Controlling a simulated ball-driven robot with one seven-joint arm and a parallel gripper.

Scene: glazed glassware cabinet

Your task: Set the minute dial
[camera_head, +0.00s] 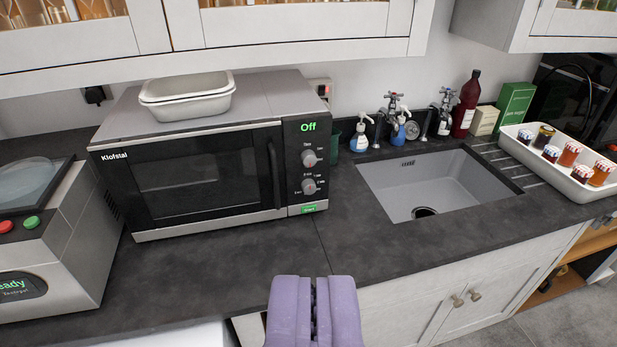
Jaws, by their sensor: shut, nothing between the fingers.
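A black and silver microwave (205,170) stands on the dark counter, its door shut. Its display (308,127) reads "Off" in green. Two round knobs sit on its right panel, an upper dial (309,158) and a lower dial (309,186). Their labels are too small to read surely, so I cannot tell which one sets minutes. A green-lit button (308,209) is below them. My purple gripper (313,283) is shut and empty at the bottom centre, in front of the counter edge and apart from the dials.
White trays (188,104) rest on the microwave. A grey machine (50,250) stands at left. Right of the microwave are a sink (435,180), taps, soap bottles, a red bottle (467,105) and a white tray (520,137) of jars. Counter before the microwave is clear; cabinets (300,28) overhang.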

